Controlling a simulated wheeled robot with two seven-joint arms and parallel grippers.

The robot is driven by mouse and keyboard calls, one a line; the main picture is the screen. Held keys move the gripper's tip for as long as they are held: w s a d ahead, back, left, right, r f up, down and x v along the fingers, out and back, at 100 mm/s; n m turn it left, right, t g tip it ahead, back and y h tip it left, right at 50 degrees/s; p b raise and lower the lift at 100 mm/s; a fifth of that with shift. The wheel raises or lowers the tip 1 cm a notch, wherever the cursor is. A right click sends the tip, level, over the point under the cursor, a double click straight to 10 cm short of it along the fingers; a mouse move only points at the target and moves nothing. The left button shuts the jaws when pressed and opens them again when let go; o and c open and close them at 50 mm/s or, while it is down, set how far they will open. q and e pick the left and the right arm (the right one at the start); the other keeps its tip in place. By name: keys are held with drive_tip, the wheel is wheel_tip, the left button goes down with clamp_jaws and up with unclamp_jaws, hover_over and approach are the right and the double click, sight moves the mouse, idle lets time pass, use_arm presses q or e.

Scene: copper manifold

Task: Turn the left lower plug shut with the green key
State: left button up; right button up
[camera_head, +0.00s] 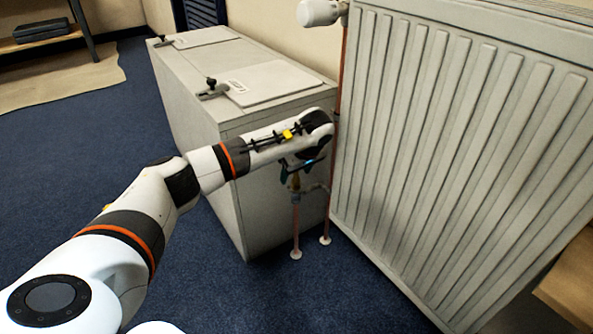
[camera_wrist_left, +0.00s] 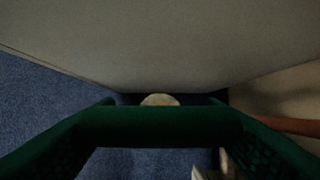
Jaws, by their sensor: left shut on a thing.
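Whether the key is seated on the plug is hidden. My right gripper is out of view.
A pale cabinet (camera_head: 240,190) with two lids stands close behind the gripper. A second copper pipe (camera_head: 326,222) rises beside the radiator, with a white valve head (camera_head: 320,12) above. Blue carpet (camera_head: 100,130) is clear at left. A wooden edge (camera_head: 575,275) is at lower right.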

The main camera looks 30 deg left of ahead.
use_arm(q)
drive_tip(key=shift+f, duration=0.4)
